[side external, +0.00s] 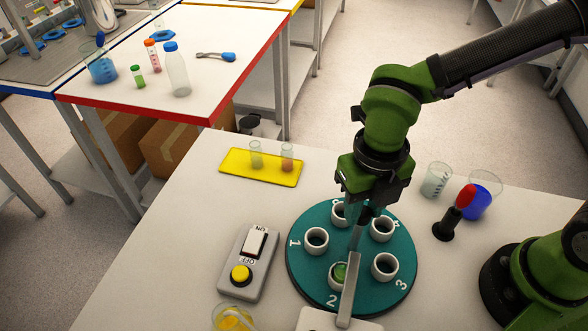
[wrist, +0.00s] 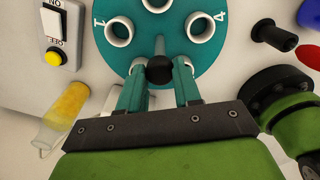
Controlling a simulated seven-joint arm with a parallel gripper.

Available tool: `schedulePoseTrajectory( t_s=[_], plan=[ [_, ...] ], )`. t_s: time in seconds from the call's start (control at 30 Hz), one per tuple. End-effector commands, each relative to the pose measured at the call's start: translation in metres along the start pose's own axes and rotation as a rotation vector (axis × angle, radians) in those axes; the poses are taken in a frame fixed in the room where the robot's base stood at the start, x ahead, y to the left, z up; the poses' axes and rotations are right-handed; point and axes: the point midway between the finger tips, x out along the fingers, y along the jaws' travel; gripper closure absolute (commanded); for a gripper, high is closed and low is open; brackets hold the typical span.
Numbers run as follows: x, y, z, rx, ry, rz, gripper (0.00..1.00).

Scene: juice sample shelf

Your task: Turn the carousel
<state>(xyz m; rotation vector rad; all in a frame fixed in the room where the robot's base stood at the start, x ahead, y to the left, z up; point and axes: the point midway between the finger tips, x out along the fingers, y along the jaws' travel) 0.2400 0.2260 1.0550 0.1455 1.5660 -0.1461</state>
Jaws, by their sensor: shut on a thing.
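The carousel (side external: 298,268) is a round teal disc with several white ring holders and painted numbers. It also shows in the wrist view (wrist: 178,17). The holder near number 2 has something green (side external: 340,272) in it; the other holders that I can see into look empty. A grey bar (side external: 350,285) runs over the disc toward the front. My gripper (side external: 362,212) points down over the disc. In the wrist view its teal fingers (wrist: 158,80) are closed around a black round knob (wrist: 158,68) at the end of a grey rod. Part of the disc is hidden behind the fingers.
A grey ON/OFF switch box (side external: 247,262) with a yellow button stands left of the disc. A yellow tray (side external: 235,172) with two vials lies behind. A yellow-filled vessel (side external: 232,319) is at front left.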

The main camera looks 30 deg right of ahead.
Motion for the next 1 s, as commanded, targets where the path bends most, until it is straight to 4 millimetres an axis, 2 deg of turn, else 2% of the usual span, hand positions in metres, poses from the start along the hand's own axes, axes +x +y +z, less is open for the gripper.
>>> schedulePoseTrajectory(
  t_s=[1.0],
  plan=[
    [-0.0011, 0.0003, 0.0001, 0.511, -0.001, 0.001, 1.00]
  ],
)
